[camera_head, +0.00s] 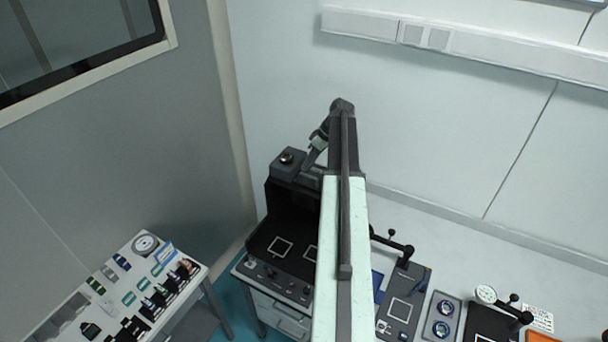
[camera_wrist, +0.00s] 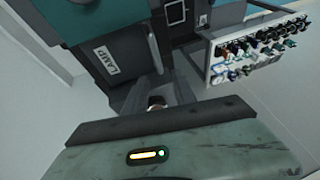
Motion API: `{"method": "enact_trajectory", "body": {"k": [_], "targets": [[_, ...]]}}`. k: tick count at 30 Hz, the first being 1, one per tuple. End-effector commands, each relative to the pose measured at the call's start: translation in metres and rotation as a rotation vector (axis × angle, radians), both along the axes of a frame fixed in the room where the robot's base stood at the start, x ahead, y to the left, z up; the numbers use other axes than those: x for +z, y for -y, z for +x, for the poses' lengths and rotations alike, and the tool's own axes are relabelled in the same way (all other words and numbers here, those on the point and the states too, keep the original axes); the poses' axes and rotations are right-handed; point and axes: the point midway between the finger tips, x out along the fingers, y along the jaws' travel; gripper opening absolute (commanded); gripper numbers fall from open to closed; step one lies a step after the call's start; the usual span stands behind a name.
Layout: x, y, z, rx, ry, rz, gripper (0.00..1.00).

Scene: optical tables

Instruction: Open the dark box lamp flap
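The dark box (camera_head: 268,238) stands on the table left of my arm in the head view, with a small grey housing (camera_head: 287,166) and a round knob on top. In the wrist view, a white LAMP label (camera_wrist: 105,60) sits on a dark grey panel of the box (camera_wrist: 95,20). I cannot tell whether this panel is the flap or how far it is open. My gripper (camera_head: 309,160) points down beside the housing, just to its right in the head view. Whether it touches the box is unclear.
My arm hides part of the box and table. Right of it stand a black-knobbed post (camera_head: 407,250), a tray with round optics (camera_head: 442,318) and a dial (camera_head: 486,294). A side table (camera_head: 75,300) with many small parts stands at left. Walls are close behind.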

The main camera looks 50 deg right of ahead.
Motion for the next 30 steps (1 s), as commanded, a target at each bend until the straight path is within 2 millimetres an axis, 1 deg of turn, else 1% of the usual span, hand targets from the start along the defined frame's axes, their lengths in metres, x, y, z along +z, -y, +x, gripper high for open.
{"method": "enact_trajectory", "body": {"k": [1,3,6,14,15,17,18,30], "targets": [[-0.019,-0.003,0.003,0.0,0.0,0.0,0.33],[-0.03,-0.007,0.007,0.0,0.0,0.0,0.33],[-0.038,-0.011,0.011,0.001,-0.001,0.0,0.33],[-0.036,-0.012,0.013,0.001,-0.001,0.001,0.33],[-0.036,-0.012,0.013,0.001,-0.001,0.001,0.27],[-0.036,-0.012,0.013,0.001,-0.001,0.001,0.1],[-0.036,-0.012,0.013,0.001,-0.001,0.0,0.0],[-0.036,-0.013,0.014,0.001,-0.001,0.0,0.0]]}}
